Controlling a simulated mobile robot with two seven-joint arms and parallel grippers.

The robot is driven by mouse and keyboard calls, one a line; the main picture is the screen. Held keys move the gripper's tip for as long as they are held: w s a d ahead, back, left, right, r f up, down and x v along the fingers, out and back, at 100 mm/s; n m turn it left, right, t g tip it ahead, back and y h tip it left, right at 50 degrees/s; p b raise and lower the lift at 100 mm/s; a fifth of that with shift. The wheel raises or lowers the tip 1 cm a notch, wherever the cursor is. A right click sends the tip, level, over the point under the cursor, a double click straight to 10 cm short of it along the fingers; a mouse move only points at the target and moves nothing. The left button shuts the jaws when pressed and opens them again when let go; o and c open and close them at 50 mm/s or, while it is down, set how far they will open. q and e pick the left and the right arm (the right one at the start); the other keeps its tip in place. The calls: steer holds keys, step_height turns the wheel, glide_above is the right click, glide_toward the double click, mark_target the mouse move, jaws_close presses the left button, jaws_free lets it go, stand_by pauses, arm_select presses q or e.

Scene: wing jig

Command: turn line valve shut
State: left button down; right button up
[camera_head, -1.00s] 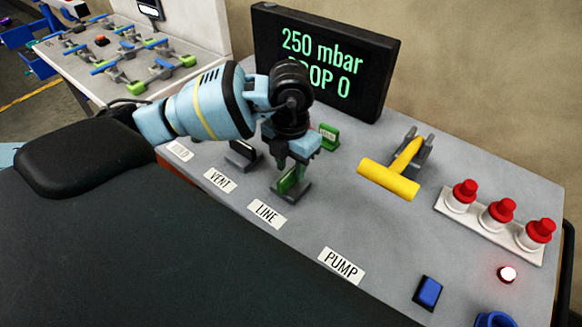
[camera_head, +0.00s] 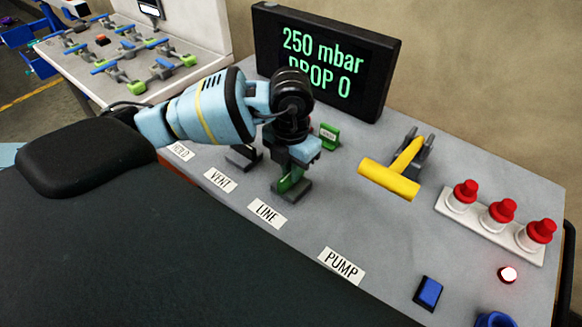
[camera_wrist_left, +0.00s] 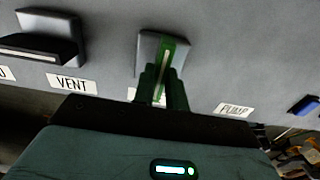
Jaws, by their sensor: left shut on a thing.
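The line valve's green handle (camera_head: 290,180) stands on a dark square base (camera_head: 296,194) behind the LINE label (camera_head: 267,213). My left gripper (camera_head: 291,174) is above the base, shut on this green handle. In the left wrist view the green handle (camera_wrist_left: 175,52) rises between the two fingers of my left gripper (camera_wrist_left: 162,82), pointing up the picture and slightly tilted. The fingers partly hide the handle, and they cover most of the label below it. My right gripper is in neither view.
The VENT label (camera_head: 220,180) has a dark lever (camera_head: 243,157) behind it, left of my gripper. A small green tag (camera_head: 329,136) stands behind. A yellow T-handle (camera_head: 390,180) and red-capped buttons (camera_head: 498,211) are at right. The display (camera_head: 325,60) reads 250 mbar, DROP 0.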

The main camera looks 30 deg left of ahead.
arm_select(q)
steer(key=shift+m, duration=0.3)
steer(key=m, duration=0.4)
steer(key=m+b, duration=0.1)
steer(key=m, duration=0.4)
steer(key=m+b, duration=0.1)
steer(key=m, duration=0.3)
steer(key=shift+m+b, duration=0.35)
steer(key=shift+m, duration=0.05)
steer(key=shift+w+m+b, duration=0.1)
steer(key=shift+m+b, duration=0.3)
steer(key=shift+m, duration=1.2)
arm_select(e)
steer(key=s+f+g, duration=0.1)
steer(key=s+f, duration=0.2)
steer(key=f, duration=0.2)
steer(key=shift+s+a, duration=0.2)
arm_select(q)
steer(key=shift+r+m+b, duration=0.1)
steer(key=shift+m+b, duration=0.2)
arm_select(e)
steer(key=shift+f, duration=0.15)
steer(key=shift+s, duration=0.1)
